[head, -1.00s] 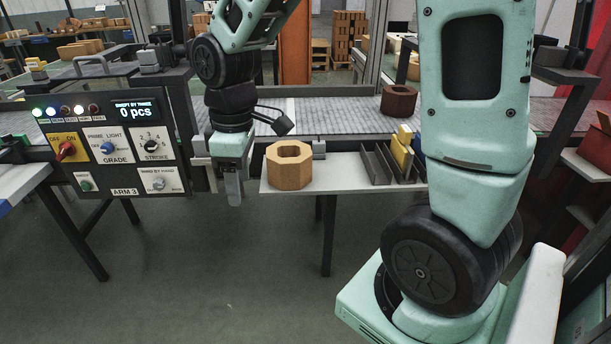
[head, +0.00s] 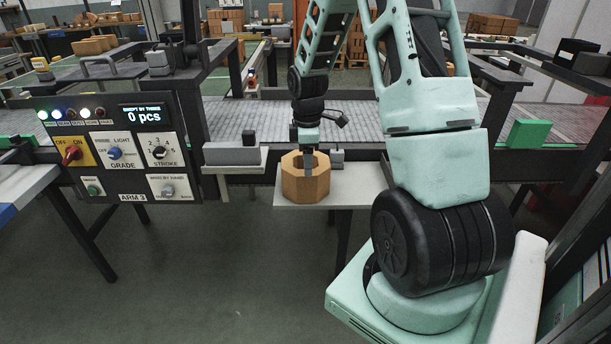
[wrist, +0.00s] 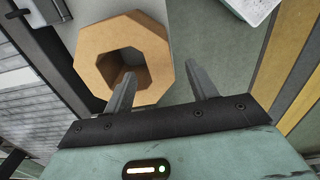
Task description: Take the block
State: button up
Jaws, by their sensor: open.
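The block (head: 299,189) is a tan octagonal piece with a hole through its middle. It stands on a pale shelf in front of the conveyor. My gripper (head: 308,165) is at the top of the block in the head view, pointing down. In the wrist view my open gripper (wrist: 160,68) shows both fingers. The left finger overlaps the hole and near right wall of the block (wrist: 97,38); the right finger is outside, to its right. The block's right wall lies between the fingers. I cannot tell how deep the fingertips reach or whether they touch.
The conveyor (head: 250,118) runs behind the shelf (head: 345,187). A control panel (head: 115,150) reading 0 pcs stands at left. A grey box (head: 232,153) is left of the block. A green block (head: 528,134) is at right. My arm hides the shelf's right part.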

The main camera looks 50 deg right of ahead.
aim_at(306, 184)
notch_tip(306, 184, down, 9)
jog(key=shift+r+p, duration=0.1)
jog(key=shift+p, duration=0.4)
grip_shut()
jog(key=shift+w, duration=0.15)
